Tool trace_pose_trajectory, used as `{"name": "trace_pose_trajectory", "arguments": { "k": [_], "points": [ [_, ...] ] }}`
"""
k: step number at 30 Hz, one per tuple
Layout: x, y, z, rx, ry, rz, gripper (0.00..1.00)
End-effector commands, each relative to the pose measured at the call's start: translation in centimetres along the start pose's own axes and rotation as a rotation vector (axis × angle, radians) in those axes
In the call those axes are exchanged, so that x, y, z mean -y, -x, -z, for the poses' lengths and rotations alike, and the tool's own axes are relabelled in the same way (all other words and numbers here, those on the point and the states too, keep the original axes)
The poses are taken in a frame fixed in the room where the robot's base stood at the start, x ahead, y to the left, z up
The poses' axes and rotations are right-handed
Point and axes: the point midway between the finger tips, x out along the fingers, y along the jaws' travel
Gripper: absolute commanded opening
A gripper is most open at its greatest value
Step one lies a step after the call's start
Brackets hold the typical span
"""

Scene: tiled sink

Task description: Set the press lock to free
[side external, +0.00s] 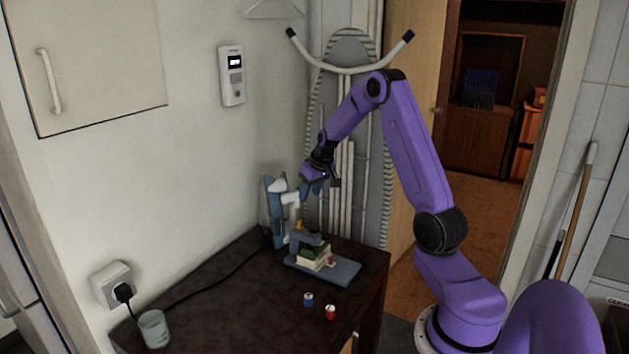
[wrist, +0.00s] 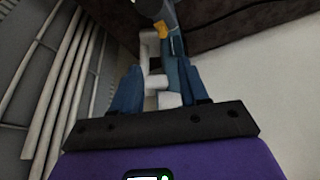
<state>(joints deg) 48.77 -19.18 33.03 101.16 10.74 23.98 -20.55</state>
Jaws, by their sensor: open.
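The press (side external: 274,214) stands at the back of the dark cabinet top, with a blue upright, a white arm (side external: 289,199), a small yellow part (side external: 299,225) and a blue-grey base (side external: 340,271). A green-and-white stack (side external: 313,258) sits on the base, with a small red part beside it. I cannot tell which part is the lock or how it is set. My gripper (side external: 317,187) is open, just above and right of the top of the press. In the wrist view, the white arm (wrist: 151,50) and yellow part (wrist: 161,29) show between my open fingers (wrist: 160,88).
A blue can (side external: 308,300) and a red can (side external: 330,312) stand in front of the base. A pale cup (side external: 153,329) is at the front left. A black cable runs from the wall socket (side external: 114,286) along the back. An ironing board (side external: 350,130) stands behind.

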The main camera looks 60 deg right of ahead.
Motion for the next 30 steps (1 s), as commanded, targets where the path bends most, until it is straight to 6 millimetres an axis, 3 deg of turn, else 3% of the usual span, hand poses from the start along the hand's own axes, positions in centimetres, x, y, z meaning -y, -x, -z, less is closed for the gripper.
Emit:
{"name": "trace_pose_trajectory", "arguments": {
  "k": [4,10,26,30],
  "points": [
    [0.0,2.4,0.1,-0.003,-0.001,-0.001,0.44],
    [0.0,4.2,0.0,-0.001,-0.001,0.0,0.44],
    [0.0,4.5,0.0,0.0,0.0,0.0,0.44],
    [1.9,4.9,-0.2,0.007,0.034,0.017,0.44]
  ]
}}
